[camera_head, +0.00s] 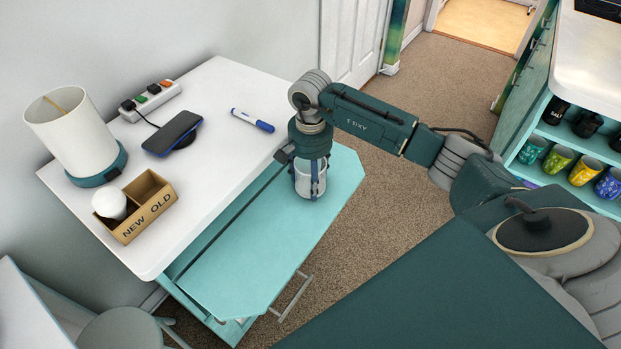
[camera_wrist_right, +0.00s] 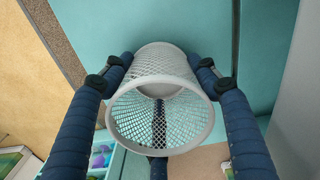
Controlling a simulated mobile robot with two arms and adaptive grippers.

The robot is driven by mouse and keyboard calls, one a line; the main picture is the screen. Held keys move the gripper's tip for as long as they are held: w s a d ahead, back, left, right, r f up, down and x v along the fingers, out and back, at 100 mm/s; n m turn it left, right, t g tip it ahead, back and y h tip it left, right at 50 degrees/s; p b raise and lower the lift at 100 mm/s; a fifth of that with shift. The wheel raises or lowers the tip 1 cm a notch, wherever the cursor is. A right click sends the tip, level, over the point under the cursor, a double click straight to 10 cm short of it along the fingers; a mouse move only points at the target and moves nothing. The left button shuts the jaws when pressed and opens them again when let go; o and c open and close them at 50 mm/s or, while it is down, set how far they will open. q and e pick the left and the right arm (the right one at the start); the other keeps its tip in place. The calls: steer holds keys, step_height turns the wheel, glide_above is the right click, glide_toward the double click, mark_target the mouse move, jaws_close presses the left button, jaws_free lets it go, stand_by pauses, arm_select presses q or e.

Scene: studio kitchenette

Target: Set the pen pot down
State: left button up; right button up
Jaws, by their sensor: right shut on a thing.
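The pen pot (camera_head: 304,186) is a pale grey mesh cup. My right gripper (camera_head: 312,178) holds it over the teal leaf (camera_head: 270,250) beside the white desk. In the right wrist view, the blue fingers of the right gripper (camera_wrist_right: 160,72) grip the pot (camera_wrist_right: 165,62) from both sides, and another finger shows through the mesh. Its round mouth faces the camera and it looks empty. In the head view it looks roughly upright. I cannot tell whether its base touches the leaf. My left gripper is not in view.
The white desk (camera_head: 215,150) carries a lamp (camera_head: 72,130), a power strip (camera_head: 150,98), a phone (camera_head: 173,132) on a stand, a blue marker (camera_head: 252,120) and a NEW/OLD box (camera_head: 148,213) with a white bulb. Most of the teal leaf is bare. Mugs (camera_head: 557,163) stand on a right-hand shelf.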

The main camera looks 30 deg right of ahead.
steer(key=o, duration=0.9)
steer(key=shift+f, duration=0.1)
steer(key=shift+c, duration=0.2)
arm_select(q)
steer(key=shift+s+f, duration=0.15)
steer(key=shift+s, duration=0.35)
arm_select(e)
steer(key=shift+o, duration=0.3)
steer(key=shift+r+p, duration=0.45)
arm_select(q)
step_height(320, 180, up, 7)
steer(key=p, duration=0.6)
arm_select(e)
step_height(320, 180, up, 12)
steer(key=shift+f, duration=0.25)
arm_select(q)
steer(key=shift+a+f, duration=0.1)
arm_select(e)
steer(key=shift+s+f, duration=0.1)
